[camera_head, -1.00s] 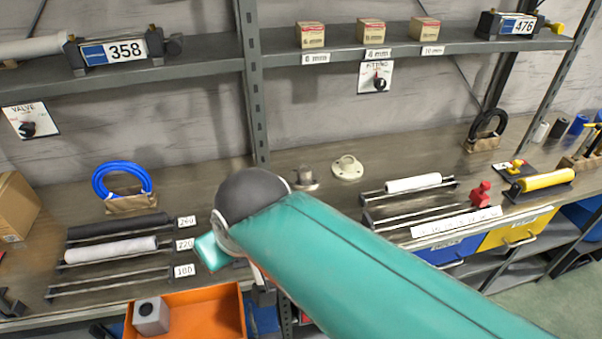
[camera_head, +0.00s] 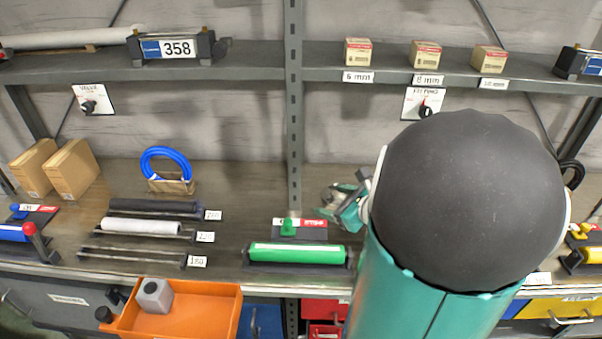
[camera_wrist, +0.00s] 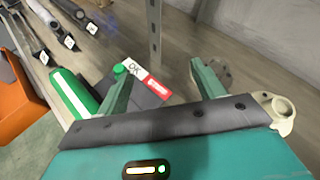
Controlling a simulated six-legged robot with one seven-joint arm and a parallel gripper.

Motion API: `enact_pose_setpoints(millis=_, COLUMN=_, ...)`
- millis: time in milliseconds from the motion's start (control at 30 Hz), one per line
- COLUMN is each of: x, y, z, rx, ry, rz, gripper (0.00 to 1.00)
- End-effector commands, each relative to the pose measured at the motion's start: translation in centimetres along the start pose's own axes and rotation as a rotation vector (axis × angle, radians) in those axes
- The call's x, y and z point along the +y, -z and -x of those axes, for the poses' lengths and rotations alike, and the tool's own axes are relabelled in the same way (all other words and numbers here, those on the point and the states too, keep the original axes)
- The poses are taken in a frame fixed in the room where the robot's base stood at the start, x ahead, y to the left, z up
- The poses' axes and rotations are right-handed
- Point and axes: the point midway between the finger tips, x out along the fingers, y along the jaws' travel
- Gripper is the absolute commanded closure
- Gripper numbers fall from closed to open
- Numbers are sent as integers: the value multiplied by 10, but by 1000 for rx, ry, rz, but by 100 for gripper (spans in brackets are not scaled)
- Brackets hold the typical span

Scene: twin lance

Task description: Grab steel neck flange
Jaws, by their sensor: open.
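In the wrist view my gripper (camera_wrist: 160,70) is open, with its two green fingers apart and nothing held between them. A grey, shiny piece (camera_wrist: 222,72), probably the steel neck flange, lies on the bench just beyond the right finger, which partly hides it. A cream flange (camera_wrist: 281,114) with a round bore lies farther right, partly behind the gripper body. In the head view my gripper (camera_head: 348,208) is over the bench, left of my large dark arm joint. The flanges cannot be clearly made out there.
A green roller (camera_head: 297,254) with an OK-labelled block lies left of my gripper; both also show in the wrist view. A shelf post (camera_head: 294,110) rises behind. An orange bin (camera_head: 205,318) with a grey block stands front left. Boxes line the upper shelf (camera_head: 480,72).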

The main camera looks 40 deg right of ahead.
Motion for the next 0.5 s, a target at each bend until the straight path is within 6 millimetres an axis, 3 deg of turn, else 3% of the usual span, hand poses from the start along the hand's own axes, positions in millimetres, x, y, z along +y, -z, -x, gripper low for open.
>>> enact_pose_setpoints(millis=33, x=-24, y=22, z=8, rx=4, ry=86, rz=-116, gripper=32)
enact_pose_setpoints(millis=100, x=-47, y=41, z=19, rx=-3, ry=180, rz=-233, gripper=32)
enact_pose_setpoints(millis=233, x=-68, y=60, z=28, rx=-14, ry=273, rz=-342, gripper=32)
enact_pose_setpoints(millis=367, x=-74, y=63, z=16, rx=-15, ry=284, rz=-357, gripper=32)
enact_pose_setpoints(millis=500, x=-81, y=63, z=-12, rx=-15, ry=280, rz=-354, gripper=32)
